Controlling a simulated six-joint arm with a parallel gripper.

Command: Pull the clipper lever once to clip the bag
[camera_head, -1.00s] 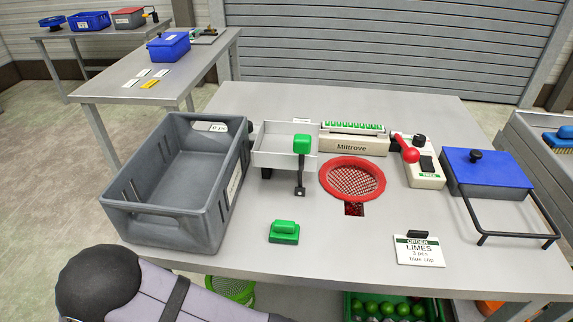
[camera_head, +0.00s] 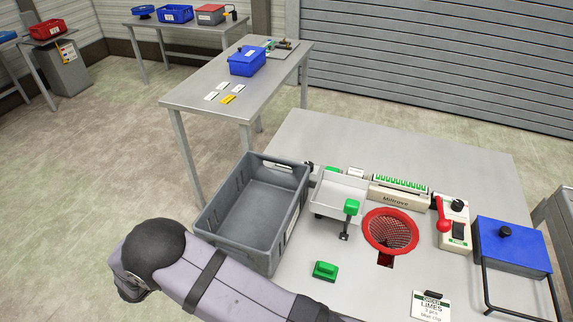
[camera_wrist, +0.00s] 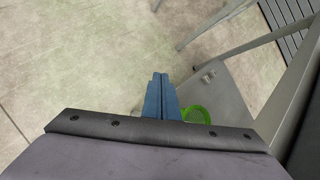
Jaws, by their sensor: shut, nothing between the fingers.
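The cream clipper marked Miltrove (camera_head: 398,199) stands toward the back right of the grey table, with a row of green pieces along its top. A lever with a red knob (camera_head: 443,224) is at its right end, beside a cream control box (camera_head: 456,234). A red ring with a mesh net (camera_head: 390,231) sits in front of the clipper; any bag below the tabletop is hidden. My gripper (camera_wrist: 161,80) shows in the wrist view as two blue fingers, shut and empty, over the floor, away from the lever. The head view shows only my arm, not the fingers.
A grey crate (camera_head: 212,216) stands at the table's left edge. Beside it are a white tray (camera_head: 325,196) with a green-knobbed handle (camera_head: 351,207) and a green block (camera_head: 325,271). A blue-topped box (camera_head: 515,247) is at the right.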

